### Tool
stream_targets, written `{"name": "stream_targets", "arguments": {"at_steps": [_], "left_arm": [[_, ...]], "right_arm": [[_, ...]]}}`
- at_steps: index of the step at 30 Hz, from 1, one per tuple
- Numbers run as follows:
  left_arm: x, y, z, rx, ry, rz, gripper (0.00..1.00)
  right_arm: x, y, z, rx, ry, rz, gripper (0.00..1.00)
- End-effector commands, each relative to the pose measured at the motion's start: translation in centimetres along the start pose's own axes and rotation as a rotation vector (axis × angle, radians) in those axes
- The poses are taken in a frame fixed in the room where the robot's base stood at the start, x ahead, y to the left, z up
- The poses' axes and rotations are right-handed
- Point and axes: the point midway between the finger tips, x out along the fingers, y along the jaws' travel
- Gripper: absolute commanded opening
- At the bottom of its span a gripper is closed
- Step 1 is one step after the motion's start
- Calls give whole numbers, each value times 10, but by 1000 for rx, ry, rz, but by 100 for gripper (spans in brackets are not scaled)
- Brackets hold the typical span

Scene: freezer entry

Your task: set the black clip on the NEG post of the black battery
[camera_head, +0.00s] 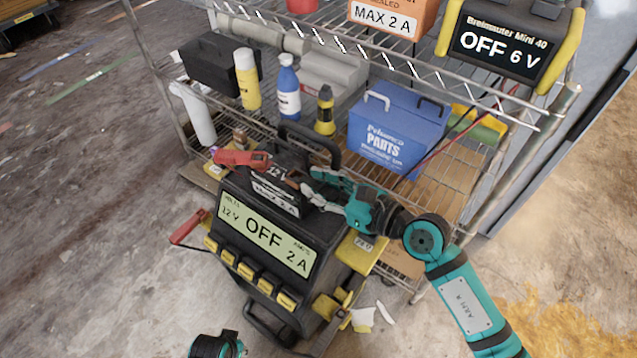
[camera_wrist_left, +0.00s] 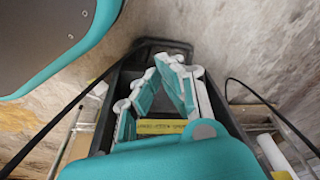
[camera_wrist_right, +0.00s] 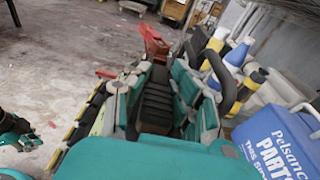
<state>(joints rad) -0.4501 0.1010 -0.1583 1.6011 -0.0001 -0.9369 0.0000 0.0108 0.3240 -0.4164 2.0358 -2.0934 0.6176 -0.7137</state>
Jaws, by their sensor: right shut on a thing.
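The black battery (camera_head: 268,190), with a 12 V label, sits on top of the black charger (camera_head: 262,238), whose screen reads 12 V, OFF, 2 A. A red clip (camera_head: 242,158) lies at the battery's far left. My right gripper (camera_head: 312,186) is at the battery's right side, shut on the black clip; in the right wrist view a dark ribbed body (camera_wrist_right: 157,100) fills the space between its fingers. The NEG post and whether the clip touches it are hidden. My left gripper (camera_wrist_left: 158,85) shows in the left wrist view with a gap between its fingers and nothing seen held.
A wire shelf (camera_head: 455,180) stands behind, holding a blue parts box (camera_head: 397,132), a yellow bottle (camera_head: 246,80) and a blue bottle (camera_head: 288,88). A black handle (camera_head: 310,140) rises behind the battery. A red-handled piece (camera_head: 190,227) hangs left of the charger.

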Motion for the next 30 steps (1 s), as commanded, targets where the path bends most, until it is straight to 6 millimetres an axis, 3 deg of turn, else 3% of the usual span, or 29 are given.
{"name": "stream_targets", "arguments": {"at_steps": [27, 28, 30], "left_arm": [[-16, -2, -15, -2, 13, -2, 0], [-18, -2, -15, -2, 14, -2, 0], [-18, -2, -16, -2, 16, -3, 0]], "right_arm": [[1, 0, -9, -1, -1, 0, 0], [1, 0, -9, -1, -1, 0, 25], [1, 0, -9, -1, -1, 0, 34]]}}
